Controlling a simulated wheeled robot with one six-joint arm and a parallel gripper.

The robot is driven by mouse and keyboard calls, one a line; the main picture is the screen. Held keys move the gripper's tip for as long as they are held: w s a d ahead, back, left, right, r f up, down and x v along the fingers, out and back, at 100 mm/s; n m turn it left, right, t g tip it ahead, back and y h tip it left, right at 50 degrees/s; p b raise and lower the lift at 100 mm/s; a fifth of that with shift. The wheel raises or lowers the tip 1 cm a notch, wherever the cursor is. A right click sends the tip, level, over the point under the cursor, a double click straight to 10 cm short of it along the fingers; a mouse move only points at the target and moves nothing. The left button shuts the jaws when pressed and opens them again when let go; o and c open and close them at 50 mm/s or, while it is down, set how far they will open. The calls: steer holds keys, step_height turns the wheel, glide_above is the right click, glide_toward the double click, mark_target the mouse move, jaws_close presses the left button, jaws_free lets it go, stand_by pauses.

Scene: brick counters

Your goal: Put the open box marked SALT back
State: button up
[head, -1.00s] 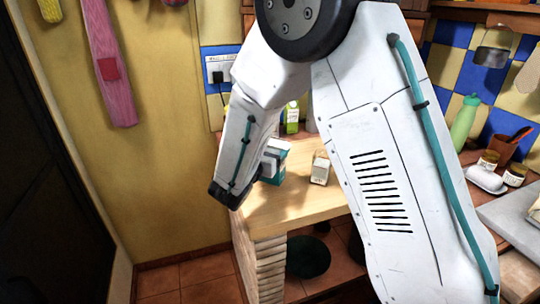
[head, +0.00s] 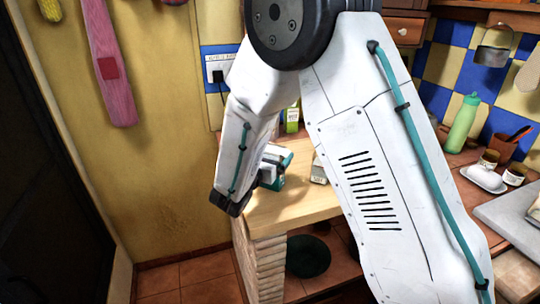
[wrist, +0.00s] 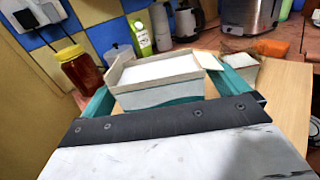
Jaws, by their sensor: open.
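An open box (wrist: 160,93) with pale walls, a teal lower band and white contents stands upright in the wrist view. No SALT lettering is readable on the side facing me. My gripper (wrist: 165,78) is open, with one teal finger on each side of the box; I cannot tell whether either touches it. In the head view my gripper (head: 275,166) is over the wooden counter (head: 285,213), and the box cannot be clearly made out there.
A second opened pale carton (wrist: 243,64) stands close beyond the right finger. An amber jar (wrist: 80,66) is at the left, by the wall. A green-labelled carton (wrist: 141,38), a kettle (wrist: 187,22) and a metal toaster (wrist: 246,16) stand behind. The counter's front is clear.

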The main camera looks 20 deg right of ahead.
steer(key=v, duration=1.2)
steer(key=s+d+r+m+g+y, duration=0.1)
steer(key=s+d+r+m+g, duration=0.3)
steer(key=s+d+m+g, duration=0.3)
steer(key=s+d+r+m+g, duration=0.55)
steer(key=s+d+m, duration=0.25)
steer(key=d, duration=0.2)
steer(key=s+a+r+m+y, duration=0.1)
steer(key=s+a+m+y, duration=0.1)
steer(key=s+m+y, duration=0.4)
steer(key=s+a+r+m+t+y, duration=0.1)
steer(key=s+a+m+y, duration=0.2)
steer(key=s+m+y, duration=0.2)
steer(key=s+m, duration=0.1)
steer(key=s, duration=0.2)
steer(key=shift+s+y, duration=0.25)
steer(key=shift+y, duration=0.15)
steer(key=shift+r, duration=0.1)
